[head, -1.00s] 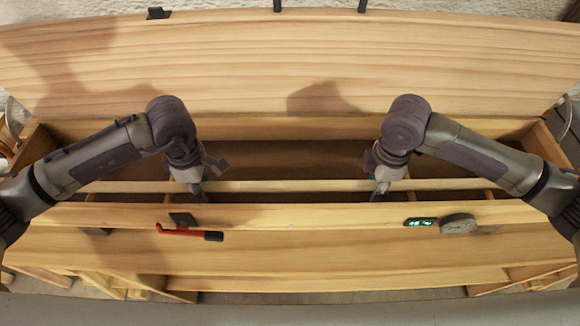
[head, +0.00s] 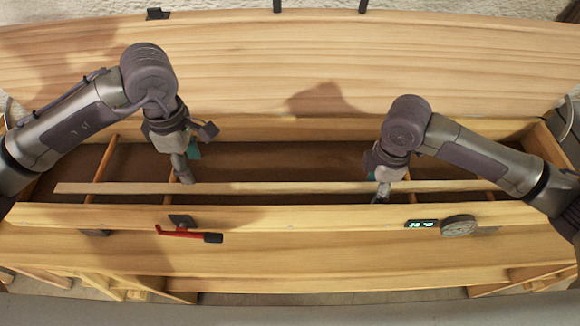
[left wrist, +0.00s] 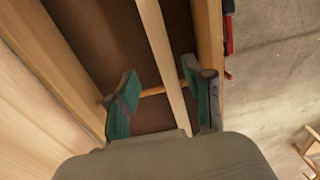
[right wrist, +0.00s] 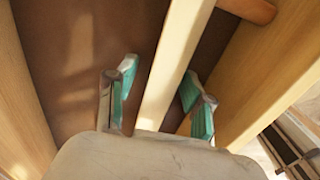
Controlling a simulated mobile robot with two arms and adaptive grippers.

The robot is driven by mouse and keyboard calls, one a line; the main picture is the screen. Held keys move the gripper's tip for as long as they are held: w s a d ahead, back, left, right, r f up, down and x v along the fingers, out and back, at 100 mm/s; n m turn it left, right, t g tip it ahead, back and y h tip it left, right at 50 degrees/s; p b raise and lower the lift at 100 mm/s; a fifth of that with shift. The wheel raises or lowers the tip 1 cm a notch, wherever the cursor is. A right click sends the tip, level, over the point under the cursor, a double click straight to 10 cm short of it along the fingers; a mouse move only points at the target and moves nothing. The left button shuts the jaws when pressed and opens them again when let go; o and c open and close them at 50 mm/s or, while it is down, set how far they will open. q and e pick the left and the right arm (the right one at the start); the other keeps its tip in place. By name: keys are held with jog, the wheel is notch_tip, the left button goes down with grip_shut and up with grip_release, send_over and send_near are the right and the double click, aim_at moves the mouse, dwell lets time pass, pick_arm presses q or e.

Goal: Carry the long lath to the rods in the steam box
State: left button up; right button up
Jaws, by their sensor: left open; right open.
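The long lath (head: 290,188) lies lengthwise inside the open steam box, across the cross rods, such as the left rod (head: 103,166) and the right rod (head: 407,184). Its contact with every rod is not clear. My left gripper (head: 187,178) is open at the left part of the lath. In the left wrist view the lath (left wrist: 160,45) runs between its spread fingers, touching neither, with a rod (left wrist: 152,91) beneath. My right gripper (head: 380,191) is open at the right part. In the right wrist view the lath (right wrist: 172,70) passes between its open fingers.
The raised wooden lid (head: 300,65) stands behind the box. The front wall (head: 300,216) carries a red-handled latch (head: 182,233), a small display (head: 420,223) and a round gauge (head: 458,226). The dark box floor (head: 290,160) is clear behind the lath.

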jog(key=shift+r, duration=0.2)
pick_arm(q)
notch_tip(320, 180, up, 2)
jog(key=shift+r, duration=0.1)
pick_arm(e)
notch_tip(320, 180, up, 12)
jog(key=shift+f, duration=0.2)
jog(key=shift+s+f, duration=0.1)
dwell(0.4)
